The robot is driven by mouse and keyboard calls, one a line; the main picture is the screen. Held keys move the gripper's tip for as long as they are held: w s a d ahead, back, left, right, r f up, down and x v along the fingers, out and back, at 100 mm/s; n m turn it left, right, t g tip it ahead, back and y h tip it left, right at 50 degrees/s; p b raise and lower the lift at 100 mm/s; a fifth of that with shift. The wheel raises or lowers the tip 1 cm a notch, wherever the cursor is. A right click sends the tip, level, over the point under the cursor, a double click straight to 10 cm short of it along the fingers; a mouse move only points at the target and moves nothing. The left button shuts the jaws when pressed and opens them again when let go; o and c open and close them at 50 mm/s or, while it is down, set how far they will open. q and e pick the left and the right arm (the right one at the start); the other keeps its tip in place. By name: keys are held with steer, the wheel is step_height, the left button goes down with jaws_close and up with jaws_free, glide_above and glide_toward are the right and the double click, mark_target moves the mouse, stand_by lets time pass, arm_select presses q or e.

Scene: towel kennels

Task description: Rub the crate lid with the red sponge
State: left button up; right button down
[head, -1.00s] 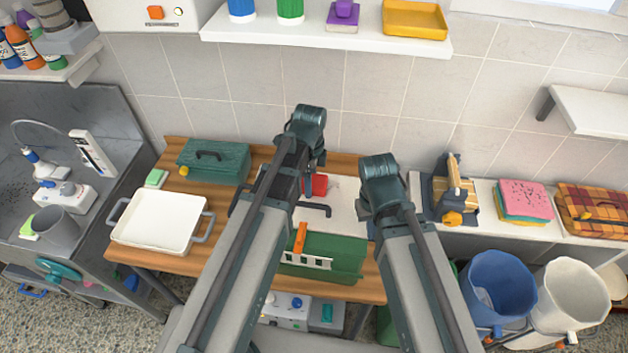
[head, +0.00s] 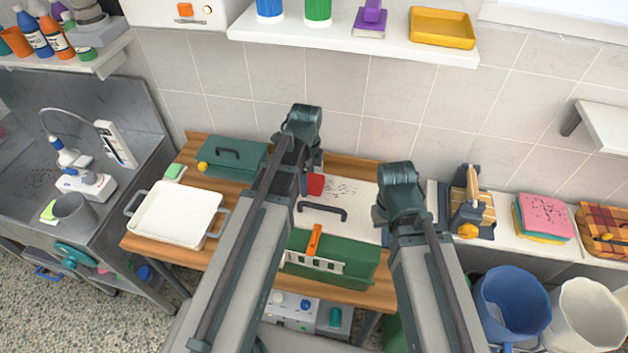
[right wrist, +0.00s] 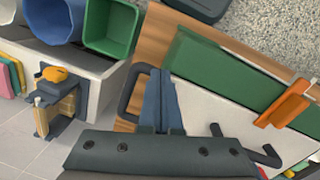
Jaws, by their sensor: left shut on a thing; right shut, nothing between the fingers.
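The crate (head: 335,258) is green with an orange latch (head: 314,240). Its pale lid (head: 362,202) has a dark bar handle (head: 322,209) and dark specks on its back part. My left gripper (head: 306,182) is shut on the red sponge (head: 315,184), at the lid's back left behind the handle. The arm hides part of the sponge, and I cannot tell whether it touches the lid. My right gripper (head: 379,215) is shut and empty near the lid's right end. Its closed fingers also show in the right wrist view (right wrist: 158,98), beside the lid (right wrist: 215,95).
On the wooden table (head: 160,246), a white tray (head: 176,216) and a green toolbox (head: 230,158) stand left of the crate. A counter to the right holds a dark brush-like device (head: 468,205) and folded cloths (head: 543,216). Blue (head: 512,305) and white bins stand below.

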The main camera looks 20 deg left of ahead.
arm_select(q)
steer(key=shift+a+f, duration=0.1)
steer(key=shift+a, duration=0.5)
steer(key=shift+a, duration=0.15)
steer(key=shift+a, duration=1.75)
steer(key=shift+c, duration=0.5)
steer(key=shift+d, duration=1.95)
steer(key=shift+d, duration=0.1)
steer(key=shift+d+f, duration=0.1)
steer(key=shift+d, duration=1.7)
